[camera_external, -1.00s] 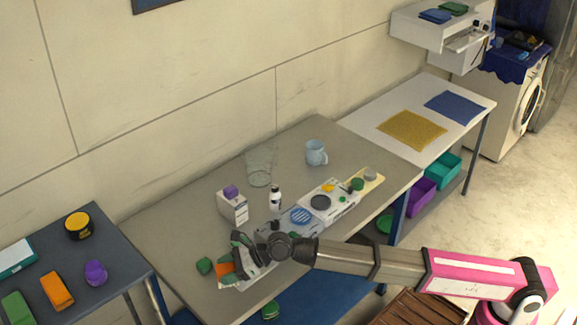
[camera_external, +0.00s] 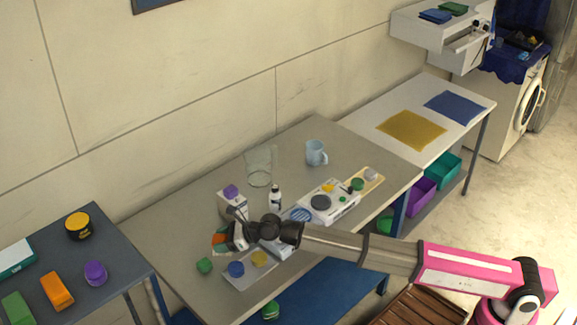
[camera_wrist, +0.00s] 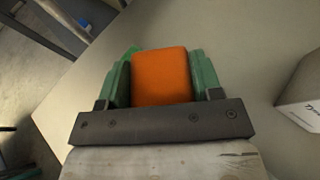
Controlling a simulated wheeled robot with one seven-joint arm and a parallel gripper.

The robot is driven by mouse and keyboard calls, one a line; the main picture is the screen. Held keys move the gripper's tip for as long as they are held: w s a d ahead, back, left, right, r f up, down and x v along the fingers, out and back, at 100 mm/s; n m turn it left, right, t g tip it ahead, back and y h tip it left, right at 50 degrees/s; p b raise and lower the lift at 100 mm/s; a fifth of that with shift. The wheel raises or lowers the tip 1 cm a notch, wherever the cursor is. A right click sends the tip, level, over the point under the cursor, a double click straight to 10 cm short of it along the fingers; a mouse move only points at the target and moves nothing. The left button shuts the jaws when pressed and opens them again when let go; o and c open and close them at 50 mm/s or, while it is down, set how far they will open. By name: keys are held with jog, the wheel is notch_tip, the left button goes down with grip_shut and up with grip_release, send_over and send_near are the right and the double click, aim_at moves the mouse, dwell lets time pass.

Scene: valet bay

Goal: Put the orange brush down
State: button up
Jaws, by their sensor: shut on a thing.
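My gripper (camera_external: 229,240) is shut on the orange brush (camera_wrist: 162,76), which shows as an orange block between the two green fingers in the wrist view. In the external view only a small orange part (camera_external: 219,239) shows beside the fingers. The gripper is over the left part of the grey table (camera_external: 170,231), just in front of the white carton (camera_external: 226,205) with a purple cap. I cannot tell whether the brush touches the tabletop.
A pale tray (camera_external: 240,284) with blue and yellow round things lies in front of my gripper. A bottle (camera_external: 275,197) and a clear container (camera_external: 259,170) stand behind. Another orange block (camera_external: 57,291) lies on the left table. Bare tabletop lies left of the carton.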

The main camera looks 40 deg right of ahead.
jog(key=shift+w+d+f, duration=0.2)
jog(key=shift+w+f, duration=0.15)
jog(key=shift+w, duration=0.2)
jog(key=shift+f, duration=2)
jog(key=shift+f, duration=0.15)
jog(key=o, duration=0.9)
jog(key=shift+o, duration=0.2)
jog(key=shift+r, duration=0.2)
jog(key=v, duration=1.2)
jog(key=shift+f, duration=0.15)
